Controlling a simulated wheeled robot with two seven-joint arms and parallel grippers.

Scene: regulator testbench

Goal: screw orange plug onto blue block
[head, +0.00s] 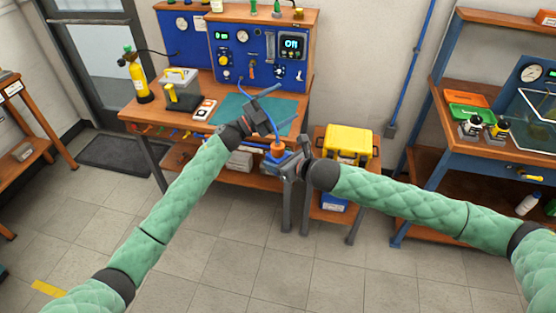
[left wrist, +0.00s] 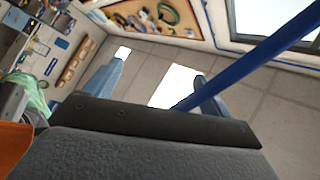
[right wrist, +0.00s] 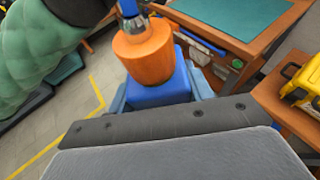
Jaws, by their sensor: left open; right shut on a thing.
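The orange plug (head: 277,150) sits upright on top of the blue block, touching it; whether its thread is engaged cannot be told. In the right wrist view the plug (right wrist: 145,52) has a blue hose coming from its top. The blue block (right wrist: 160,92) is between the fingers of my right gripper (right wrist: 160,95), which is shut on it. My right gripper also shows in the head view (head: 278,164). My left gripper (head: 280,106) is open, above the plug and apart from it. The blue hose (left wrist: 245,65) passes close by its fingers in the left wrist view.
The workbench (head: 190,98) with a green mat (head: 232,110) and blue instrument panel (head: 233,58) stands behind the grippers. A yellow case (head: 348,142) sits on a small table to the right. The floor in front is clear.

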